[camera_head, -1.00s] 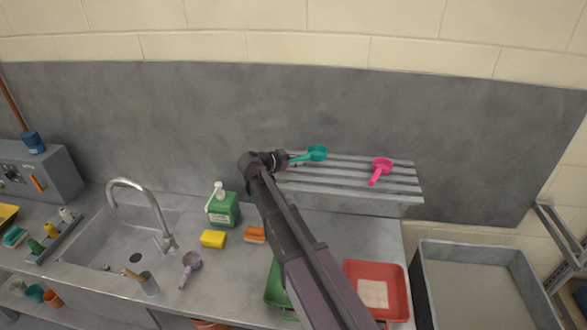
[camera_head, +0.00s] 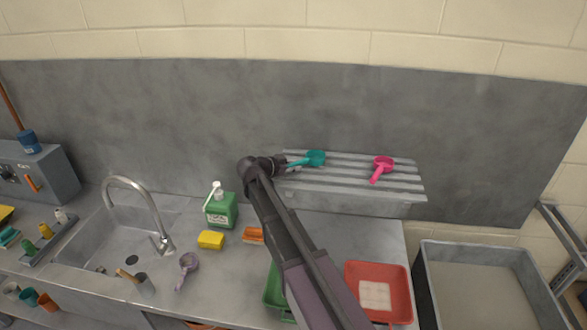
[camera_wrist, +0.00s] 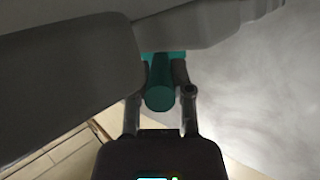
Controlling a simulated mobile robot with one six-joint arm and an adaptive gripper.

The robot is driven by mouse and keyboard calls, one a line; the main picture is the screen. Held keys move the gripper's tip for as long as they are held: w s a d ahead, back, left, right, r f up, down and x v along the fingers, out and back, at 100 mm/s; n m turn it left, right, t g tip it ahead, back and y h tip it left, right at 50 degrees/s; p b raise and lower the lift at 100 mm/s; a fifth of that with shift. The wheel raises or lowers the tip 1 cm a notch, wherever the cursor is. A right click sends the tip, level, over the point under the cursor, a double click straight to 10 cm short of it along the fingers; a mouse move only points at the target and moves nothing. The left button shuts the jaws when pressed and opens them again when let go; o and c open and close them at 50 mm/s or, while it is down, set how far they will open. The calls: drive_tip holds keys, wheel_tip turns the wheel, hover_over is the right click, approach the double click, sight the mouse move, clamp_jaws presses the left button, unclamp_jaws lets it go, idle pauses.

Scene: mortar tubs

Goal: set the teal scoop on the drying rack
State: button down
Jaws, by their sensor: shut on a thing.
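The teal scoop (camera_head: 316,158) is at the back left of the slatted drying rack (camera_head: 395,188) in the head view, its bowl over the slats and its handle pointing left. My gripper (camera_head: 284,163) is at the handle end, at the rack's left end. In the wrist view the scoop's teal handle (camera_wrist: 160,88) lies between the two fingers of my gripper (camera_wrist: 161,92), which are shut on it. I cannot tell whether the bowl touches the slats.
A pink scoop (camera_head: 382,168) lies on the rack to the right. A green soap bottle (camera_head: 221,211), yellow sponge (camera_head: 211,240), orange sponge (camera_head: 253,235) and lilac scoop (camera_head: 188,268) are on the counter. A red tray (camera_head: 398,290) stands in front. The slats between the scoops are clear.

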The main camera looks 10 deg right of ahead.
drive_tip(key=shift+f, duration=0.1)
drive_tip(key=c, duration=0.5)
unclamp_jaws()
drive_tip(key=shift+s+a+r, duration=0.1)
drive_tip(key=shift+r, duration=0.15)
drive_tip(key=shift+s+a+r, duration=0.1)
drive_tip(key=shift+s+a, duration=0.05)
drive_tip(key=shift+a, duration=0.1)
drive_tip(key=p+v, duration=0.4)
drive_tip(key=v, duration=0.7)
